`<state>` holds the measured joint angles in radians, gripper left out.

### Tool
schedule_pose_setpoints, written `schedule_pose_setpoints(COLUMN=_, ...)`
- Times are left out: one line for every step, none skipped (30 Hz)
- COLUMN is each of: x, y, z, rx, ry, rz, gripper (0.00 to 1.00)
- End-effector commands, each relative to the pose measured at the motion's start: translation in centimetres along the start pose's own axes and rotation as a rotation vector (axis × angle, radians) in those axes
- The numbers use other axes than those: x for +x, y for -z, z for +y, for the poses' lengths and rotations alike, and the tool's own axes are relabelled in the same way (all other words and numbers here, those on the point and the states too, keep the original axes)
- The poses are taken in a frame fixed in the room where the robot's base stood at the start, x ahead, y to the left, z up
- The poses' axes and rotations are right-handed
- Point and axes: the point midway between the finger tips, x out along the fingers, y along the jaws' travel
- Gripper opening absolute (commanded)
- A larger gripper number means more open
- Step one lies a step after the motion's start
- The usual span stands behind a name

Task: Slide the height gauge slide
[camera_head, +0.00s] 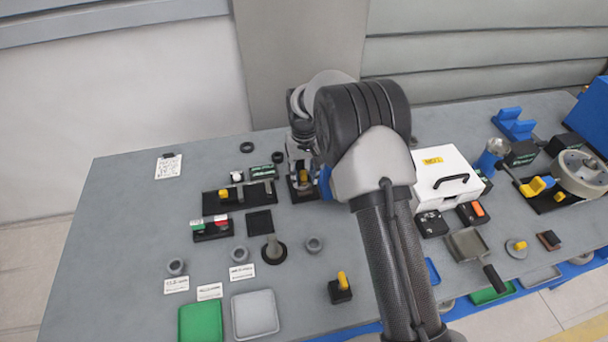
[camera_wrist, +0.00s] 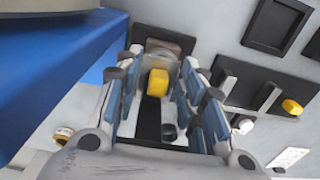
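The height gauge slide appears to be the yellow block on a dark base. In the wrist view the yellow block (camera_wrist: 158,82) sits on a black strip between the fingers of my gripper (camera_wrist: 161,66). The fingers are open, with a visible gap on each side of the block. In the head view the yellow block (camera_head: 303,176) shows on its dark base (camera_head: 304,194), and my gripper (camera_head: 299,163) is at it from above. My arm hides what lies just to the right.
To the left is a black fixture (camera_head: 238,196) with a yellow knob. A white box (camera_head: 446,180) with a black handle stands to the right. A green tray (camera_head: 201,322) and a grey tray (camera_head: 255,314) lie near the front. The table's left end is mostly clear.

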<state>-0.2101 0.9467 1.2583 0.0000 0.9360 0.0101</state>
Motion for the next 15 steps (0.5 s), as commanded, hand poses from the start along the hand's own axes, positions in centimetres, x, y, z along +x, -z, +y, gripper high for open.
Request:
schedule_pose_setpoints(x=0.02, y=0.0, z=0.0, rx=0.0, ry=0.0, rz=0.0, gripper=0.37)
schedule_pose_setpoints(x=0.01, y=0.0, z=0.0, rx=0.0, ry=0.0, rz=0.0, gripper=0.37)
schedule_pose_setpoints(x=0.0, y=0.0, z=0.0, rx=0.0, ry=0.0, rz=0.0, gripper=0.37)
schedule_pose_setpoints(x=0.0, y=-0.01, z=0.0, rx=0.0, ry=0.0, rz=0.0, gripper=0.37)
schedule_pose_setpoints(x=0.0, y=-0.01, z=0.0, rx=0.0, ry=0.0, rz=0.0, gripper=0.37)
schedule_pose_setpoints(x=-0.01, y=-0.01, z=0.0, rx=0.0, ry=0.0, rz=0.0, gripper=0.36)
schedule_pose_setpoints(x=-0.01, y=-0.01, z=0.0, rx=0.0, ry=0.0, rz=0.0, gripper=0.34)
schedule_pose_setpoints(x=-0.01, y=-0.01, z=0.0, rx=0.0, ry=0.0, rz=0.0, gripper=0.32)
schedule_pose_setpoints(x=-0.02, y=-0.01, z=0.0, rx=0.0, ry=0.0, rz=0.0, gripper=0.29)
schedule_pose_setpoints(x=-0.02, y=-0.01, z=0.0, rx=0.0, ry=0.0, rz=0.0, gripper=0.27)
schedule_pose_setpoints(x=-0.02, y=-0.01, z=0.0, rx=0.0, ry=0.0, rz=0.0, gripper=0.25)
schedule_pose_setpoints(x=-0.02, y=-0.01, z=0.0, rx=0.0, ry=0.0, rz=0.0, gripper=0.23)
schedule_pose_setpoints(x=-0.02, y=-0.01, z=0.0, rx=0.0, ry=0.0, rz=0.0, gripper=0.21)
schedule_pose_setpoints(x=-0.02, y=-0.01, z=0.0, rx=0.0, ry=0.0, rz=0.0, gripper=0.19)
schedule_pose_setpoints(x=-0.03, y=-0.01, z=0.0, rx=0.0, ry=0.0, rz=0.0, gripper=0.16)
